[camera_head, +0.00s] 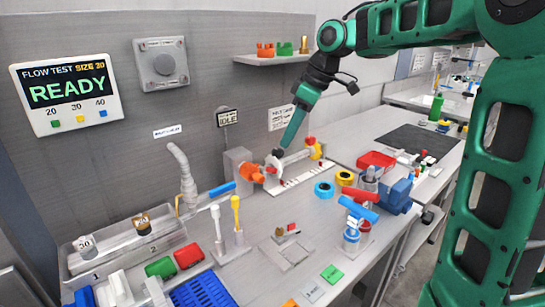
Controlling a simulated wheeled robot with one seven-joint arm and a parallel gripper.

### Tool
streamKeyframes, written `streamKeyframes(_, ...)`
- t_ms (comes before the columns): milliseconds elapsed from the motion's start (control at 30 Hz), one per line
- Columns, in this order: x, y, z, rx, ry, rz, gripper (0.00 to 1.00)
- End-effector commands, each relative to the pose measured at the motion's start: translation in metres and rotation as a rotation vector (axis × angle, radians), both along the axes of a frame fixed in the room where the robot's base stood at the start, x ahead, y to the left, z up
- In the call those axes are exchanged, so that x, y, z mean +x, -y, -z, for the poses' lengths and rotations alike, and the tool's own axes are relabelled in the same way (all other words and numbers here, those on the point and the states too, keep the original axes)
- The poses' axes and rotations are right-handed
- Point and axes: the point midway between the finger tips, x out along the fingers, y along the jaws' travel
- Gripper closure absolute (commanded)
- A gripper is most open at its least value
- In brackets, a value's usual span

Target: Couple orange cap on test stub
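An orange fitting that looks like the orange cap (252,173) sits at the front of a grey block (237,161) against the back wall. The test stub cannot be made out separately; it may be hidden behind the orange part. My arm reaches down from the upper right, and my gripper (274,158) is at its lower end, just right of the orange part. A white piece (274,170) and a small orange-red part lie at or under the gripper tip. The fingers are too small to tell whether they hold anything or touch the orange part.
A pale rail (296,178) with a yellow fitting (315,151) extends right of the gripper. A wall display (66,92) reads "FLOW TEST SIZE 30 READY".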

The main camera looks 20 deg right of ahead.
Motion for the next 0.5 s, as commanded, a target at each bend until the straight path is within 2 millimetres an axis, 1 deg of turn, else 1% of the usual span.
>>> streamKeyframes(167,0.003,0.000,0.007,0.003,0.001,-0.004,0.72)
streamKeyframes(267,0.005,-0.001,0.019,0.003,-0.001,-0.001,0.72)
streamKeyframes(500,0.015,-0.011,0.059,0.002,-0.002,0.004,0.72)
